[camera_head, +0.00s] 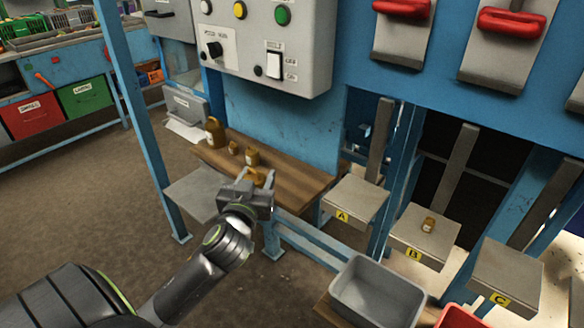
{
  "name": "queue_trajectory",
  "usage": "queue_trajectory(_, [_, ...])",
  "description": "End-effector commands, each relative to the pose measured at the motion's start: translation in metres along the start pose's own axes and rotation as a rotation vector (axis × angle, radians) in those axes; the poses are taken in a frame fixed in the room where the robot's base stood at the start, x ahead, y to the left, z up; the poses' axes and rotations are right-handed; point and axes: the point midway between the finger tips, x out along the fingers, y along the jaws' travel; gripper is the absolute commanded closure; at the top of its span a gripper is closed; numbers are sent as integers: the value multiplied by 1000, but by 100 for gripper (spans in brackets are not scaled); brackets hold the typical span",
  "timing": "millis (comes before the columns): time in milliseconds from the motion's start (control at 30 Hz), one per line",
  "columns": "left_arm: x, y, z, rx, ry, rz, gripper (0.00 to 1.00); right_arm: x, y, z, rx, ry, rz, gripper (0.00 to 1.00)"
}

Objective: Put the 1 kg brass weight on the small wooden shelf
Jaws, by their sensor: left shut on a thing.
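The small wooden shelf (296,178) runs along the blue wall below the control box. Several brass weights are in a row toward its left end: a large one (214,132), a small one (233,147) and a medium one (251,157). My left gripper (257,184) is at the shelf's front edge, shut on a brass weight (258,178) that is partly hidden by the jaws. I cannot read its marking or tell whether it touches the shelf. Another small brass weight (428,224) stands on platform B. My right gripper is out of view.
Grey platforms A (354,198), B (412,240) and C (507,272) stand to the right. A grey bin (378,290) is at the lower right. A grey plate (190,190) lies left of the shelf. The shelf's right part is bare. The control box (265,45) hangs above.

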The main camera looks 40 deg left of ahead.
Motion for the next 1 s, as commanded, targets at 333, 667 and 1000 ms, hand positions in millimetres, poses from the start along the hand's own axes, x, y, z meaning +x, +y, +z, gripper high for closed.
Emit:
queue_trajectory(333, [67,37,-5,-2,8,3,100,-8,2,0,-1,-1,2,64])
queue_trajectory(667, [114,62,-4,0,7,2,100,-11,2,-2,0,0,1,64])
queue_trajectory(1000, [127,69,18,2,5,2,100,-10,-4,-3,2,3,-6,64])
